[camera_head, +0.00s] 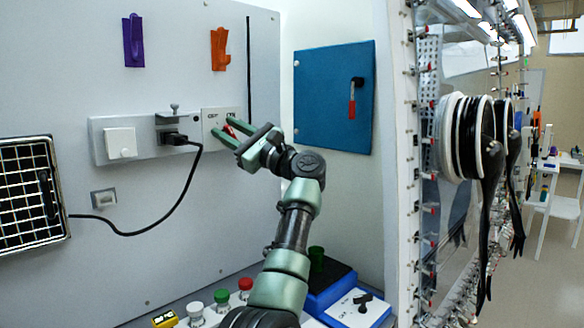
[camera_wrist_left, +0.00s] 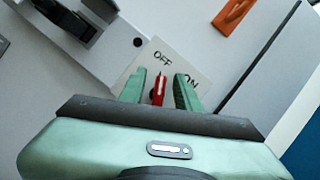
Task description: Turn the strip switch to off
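The strip switch is a red lever (camera_head: 229,131) on a pale plate (camera_head: 207,115) marked OFF and ON, at the right end of the grey wall strip. In the left wrist view the red lever (camera_wrist_left: 158,90) stands between my fingers, its tip just below the word OFF on the plate (camera_wrist_left: 175,61). My left gripper (camera_head: 224,128) is at the plate. Its fingers (camera_wrist_left: 157,92) are open around the lever, with a gap showing on each side. The lever's base is hidden behind my gripper. My right gripper is not in view.
A black plug (camera_head: 173,138) with a cable sits in the strip (camera_head: 100,143), left of the switch. A blue panel (camera_head: 320,90) with a red-handled latch is to the right. Purple and orange hooks (camera_head: 219,50) hang above. Buttons and a blue box (camera_head: 330,292) are below.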

